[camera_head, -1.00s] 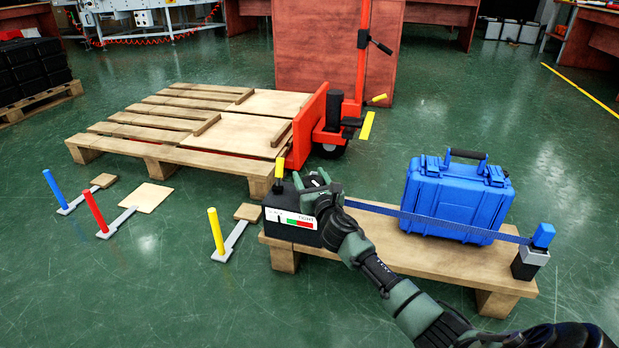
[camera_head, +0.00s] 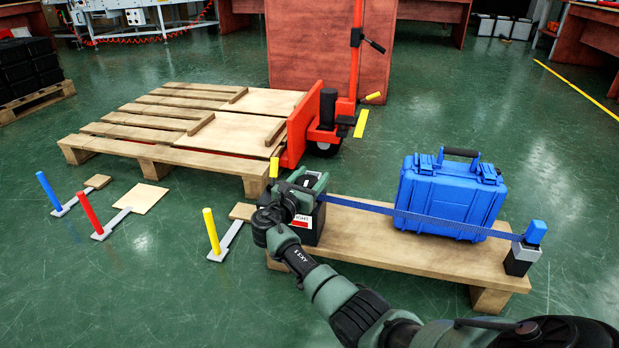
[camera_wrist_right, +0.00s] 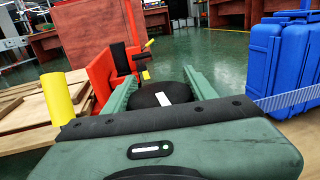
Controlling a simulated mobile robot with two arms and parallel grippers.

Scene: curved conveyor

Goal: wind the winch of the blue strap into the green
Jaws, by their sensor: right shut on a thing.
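The winch (camera_head: 312,232) is a dark box at the left end of a low wooden bench. Its front gauge is mostly covered by my right wrist; a red part and the end of a word show, but I cannot read a pointer. My right gripper (camera_head: 308,181) is on top of the winch, shut on its round black knob (camera_wrist_right: 160,95), which has a white mark. The blue strap (camera_head: 377,207) runs from the winch across the front of a blue case (camera_head: 447,194) to a blue-topped post (camera_head: 535,233) at the right. My left gripper is out of view.
A yellow post (camera_head: 274,168) stands close to the winch's left. Blue (camera_head: 49,191), red (camera_head: 90,212) and yellow (camera_head: 211,231) posts stand on grey floor bars at the left. A wooden pallet (camera_head: 150,153) with a red pallet jack (camera_head: 325,115) is behind. The front left floor is clear.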

